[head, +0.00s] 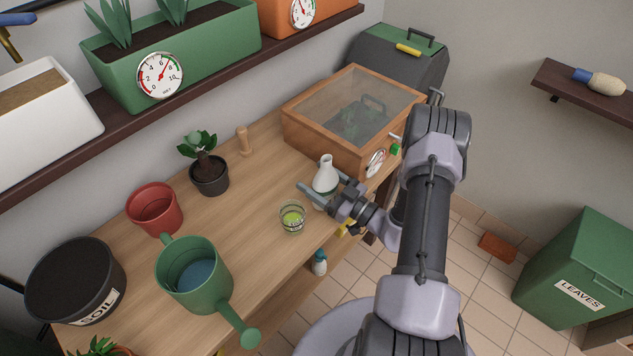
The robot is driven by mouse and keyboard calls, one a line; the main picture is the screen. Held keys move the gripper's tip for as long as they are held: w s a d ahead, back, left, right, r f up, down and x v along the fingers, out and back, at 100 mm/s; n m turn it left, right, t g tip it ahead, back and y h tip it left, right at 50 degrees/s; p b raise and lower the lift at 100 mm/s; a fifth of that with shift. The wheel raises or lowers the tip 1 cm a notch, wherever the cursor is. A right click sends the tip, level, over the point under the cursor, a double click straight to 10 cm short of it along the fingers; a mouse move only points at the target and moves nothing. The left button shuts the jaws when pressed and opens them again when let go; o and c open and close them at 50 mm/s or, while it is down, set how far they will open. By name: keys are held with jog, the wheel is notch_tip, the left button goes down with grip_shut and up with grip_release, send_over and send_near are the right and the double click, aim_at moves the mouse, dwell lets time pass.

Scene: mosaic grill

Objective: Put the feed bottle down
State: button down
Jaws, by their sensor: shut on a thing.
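The bottle looks about upright. My gripper partly covers its lower part, and I cannot tell whether its base touches the bench.
A glass of green liquid (292,218) stands just left of my gripper. A wooden box with a clear lid (340,105) is behind. A green watering can (193,270), red pot (154,208) and potted plant (208,172) stand left. Bare bench lies between.

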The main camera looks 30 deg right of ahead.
jog(key=shift+c, duration=2.2)
grip_release()
jog(key=shift+o, duration=1.4)
jog(key=shift+r, duration=0.15)
jog(key=p+v, duration=0.2)
jog(key=v, duration=1)
